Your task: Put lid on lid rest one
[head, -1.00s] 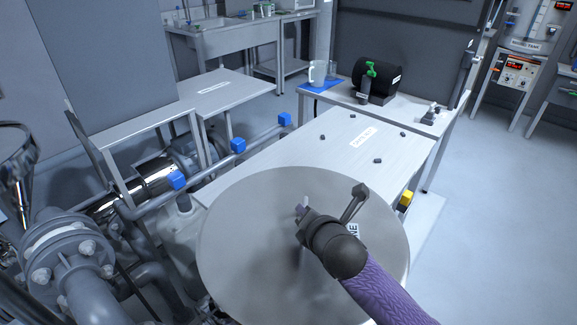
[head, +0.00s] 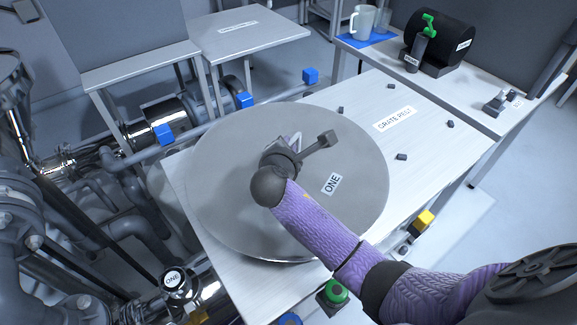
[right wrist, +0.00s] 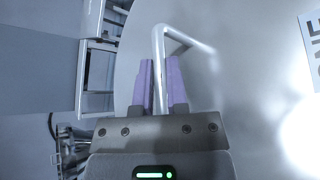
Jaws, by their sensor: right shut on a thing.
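The lid is a large round grey metal disc (head: 235,215) labelled "ONE", with a bent metal handle (right wrist: 159,55) near its middle. In the head view it is over the left part of a light table (head: 440,155); I cannot tell whether it touches the tabletop. My right gripper (head: 290,146) is at the lid's handle. In the right wrist view its two purple fingers (right wrist: 162,85) are closed around one leg of the handle. Most of the tabletop under the lid is hidden, and no lid rest label shows. My left gripper is not in view.
Several small dark pegs stand around a "CRATE REST" label (head: 394,118) on the table's right part. Behind it, a bench holds a mug (head: 362,22) and a black drum (head: 440,48). Pipes with blue valve blocks (head: 244,100) run along the left.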

